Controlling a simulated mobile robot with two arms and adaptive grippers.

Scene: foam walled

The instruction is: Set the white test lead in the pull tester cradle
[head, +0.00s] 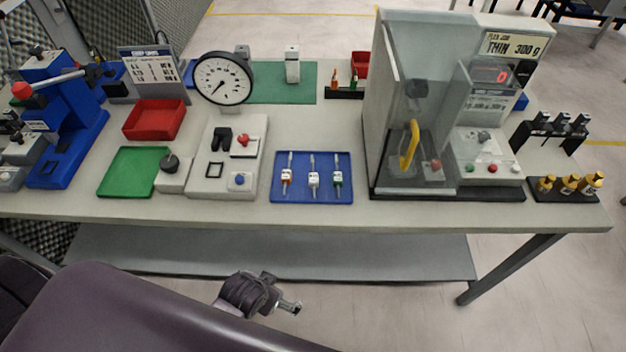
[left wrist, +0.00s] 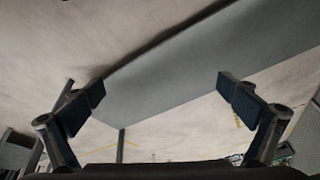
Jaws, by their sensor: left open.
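The white test lead (head: 313,178) is the middle of three leads lying in the blue tray (head: 277,193) at the table's front. An orange-marked lead lies to its left and a green-marked one to its right. The pull tester (head: 223,78) with its round dial stands left of the tray. Its pale base (head: 226,187) carries a black clamp and a red-topped part; I cannot tell which part is the cradle. My left gripper (head: 265,295) is below and in front of the table edge, away from the leads. In the left wrist view its fingers (left wrist: 162,97) are open and empty.
A clear-walled cabinet (head: 420,120) with a yellow handle stands right of the tray. A grey shelf (head: 270,253) runs beneath the table. The tabletop between tray and cabinet is narrow but clear.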

